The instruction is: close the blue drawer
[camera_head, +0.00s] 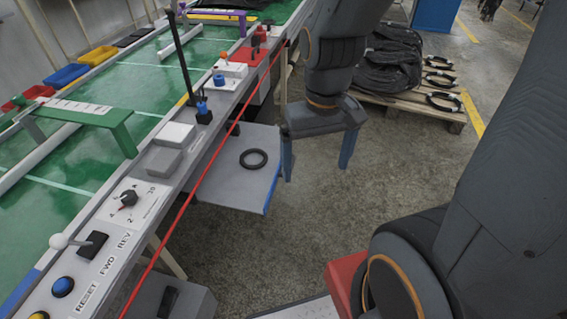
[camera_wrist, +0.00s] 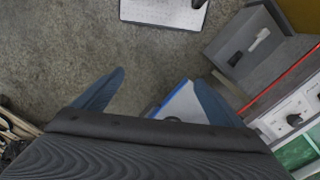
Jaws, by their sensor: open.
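The blue drawer (camera_head: 223,182) is pulled out from under the left-hand bench. It is a grey tray with a blue front edge, and a black ring (camera_head: 253,158) lies in it. My gripper (camera_head: 317,168) is open and empty, pointing down just right of the drawer's front. Its left finger is close to the blue edge; I cannot tell whether they touch. In the wrist view, the drawer's blue-edged corner (camera_wrist: 178,98) shows between the fingers of my gripper (camera_wrist: 157,90), beside the right one. My gripper hides the rest of it there.
The bench (camera_head: 185,150) carries switches, buttons and a green conveyor (camera_head: 65,200). A red cord (camera_head: 195,188) runs along its edge. A grey box (camera_head: 190,300) with a black handle stands below. A pallet (camera_head: 400,105) with black hoses is behind. The floor right of the drawer is clear.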

